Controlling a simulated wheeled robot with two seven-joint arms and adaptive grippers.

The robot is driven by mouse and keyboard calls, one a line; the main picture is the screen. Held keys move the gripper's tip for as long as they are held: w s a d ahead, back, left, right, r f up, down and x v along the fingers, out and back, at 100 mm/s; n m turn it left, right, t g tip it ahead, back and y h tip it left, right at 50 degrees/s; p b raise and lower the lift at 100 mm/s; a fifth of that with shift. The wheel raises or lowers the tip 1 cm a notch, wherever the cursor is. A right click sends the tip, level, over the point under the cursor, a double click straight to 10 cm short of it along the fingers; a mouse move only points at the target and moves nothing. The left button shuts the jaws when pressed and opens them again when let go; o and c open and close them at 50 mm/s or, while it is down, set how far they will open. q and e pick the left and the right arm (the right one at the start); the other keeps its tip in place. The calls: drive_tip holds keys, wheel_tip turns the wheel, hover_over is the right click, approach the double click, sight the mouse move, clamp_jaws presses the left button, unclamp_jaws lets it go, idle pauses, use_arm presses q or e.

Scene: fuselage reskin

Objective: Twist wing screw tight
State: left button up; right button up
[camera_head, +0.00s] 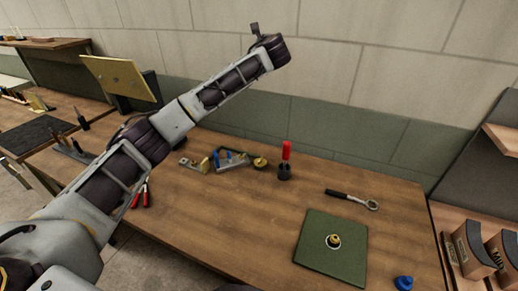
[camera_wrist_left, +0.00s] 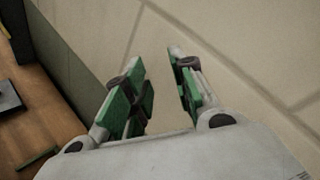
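I cannot make out for certain which piece is the wing screw. A fixture with blue and brass parts (camera_head: 232,160) sits at the back middle of the wooden table, with a round brass knob (camera_head: 260,161) at its right end. A small brass fitting with a dark ring (camera_head: 333,241) stands on a green mat (camera_head: 313,262). A blue knob-like piece (camera_head: 403,283) lies at the front right. My left arm is raised above the table. In the left wrist view my left gripper (camera_wrist_left: 157,60) has its green-padded fingers apart, empty, facing the wall. My right gripper is not in view.
A red-handled tool (camera_head: 286,152) stands in a dark holder behind the mat. A black-handled ring wrench (camera_head: 352,198) lies near it. Red-handled pliers (camera_head: 140,193) lie at left, partly behind my arm. The table's front middle is bare. A wall (camera_head: 365,55) rises behind.

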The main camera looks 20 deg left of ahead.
use_arm(q)
wheel_tip(320, 180, down, 19)
drive_tip(key=s+n+g+h, duration=0.3)
drive_tip(key=n+g, duration=0.3)
drive_tip(key=g, duration=0.1)
drive_tip(key=s+d+f+n+g+h, duration=0.4)
drive_tip(key=s+f+n+g, duration=0.3)
drive_tip(key=s+n, duration=0.3)
drive_tip(key=n, duration=0.4)
drive_tip(key=shift+d+n+h, duration=0.2)
drive_tip(key=shift+n+h, duration=0.2)
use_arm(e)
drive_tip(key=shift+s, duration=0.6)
use_arm(q)
drive_tip(key=shift+f, duration=0.2)
